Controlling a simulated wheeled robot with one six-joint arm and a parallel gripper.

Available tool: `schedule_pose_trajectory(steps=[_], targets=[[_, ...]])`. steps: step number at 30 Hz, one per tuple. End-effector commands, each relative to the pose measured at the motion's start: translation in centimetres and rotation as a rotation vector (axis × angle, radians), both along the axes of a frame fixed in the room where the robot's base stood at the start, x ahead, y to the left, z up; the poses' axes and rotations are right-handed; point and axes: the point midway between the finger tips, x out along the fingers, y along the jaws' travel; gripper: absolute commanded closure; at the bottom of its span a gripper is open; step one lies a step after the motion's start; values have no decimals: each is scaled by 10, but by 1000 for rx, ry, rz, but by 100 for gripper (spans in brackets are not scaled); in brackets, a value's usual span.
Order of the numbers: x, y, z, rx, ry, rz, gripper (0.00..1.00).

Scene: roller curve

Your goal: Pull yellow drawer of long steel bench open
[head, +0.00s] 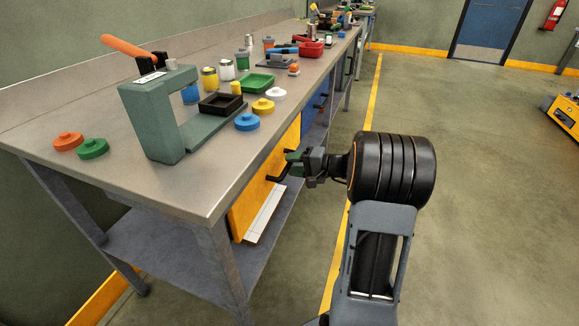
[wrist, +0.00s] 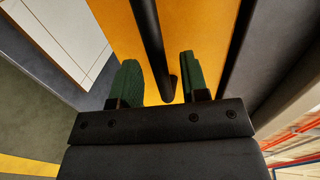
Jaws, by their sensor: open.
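The long steel bench (head: 190,190) runs from the left front to the back in the head view. Its yellow drawer (head: 262,185) hangs under the top, with a dark bar handle (head: 278,172) on its front. The wrist view shows the yellow drawer front (wrist: 202,25) and the black handle (wrist: 150,40) close up. My gripper (head: 295,158) is at the drawer front by the handle. In the wrist view my gripper (wrist: 160,82) is open, with one green finger on each side of the handle. I cannot tell whether a finger touches it.
A green-grey press (head: 155,115) with an orange lever stands on the bench top, among coloured lids, jars and trays. A blue drawer (head: 314,106) is farther along. A lower shelf (head: 160,250) lies beneath.

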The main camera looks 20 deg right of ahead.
Motion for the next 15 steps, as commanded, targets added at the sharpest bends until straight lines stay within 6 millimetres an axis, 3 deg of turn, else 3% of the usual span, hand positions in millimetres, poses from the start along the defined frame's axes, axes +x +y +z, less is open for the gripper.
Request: schedule_pose_trajectory(steps=[15], targets=[[12, 12, -4, 0, 0, 0, 59]])
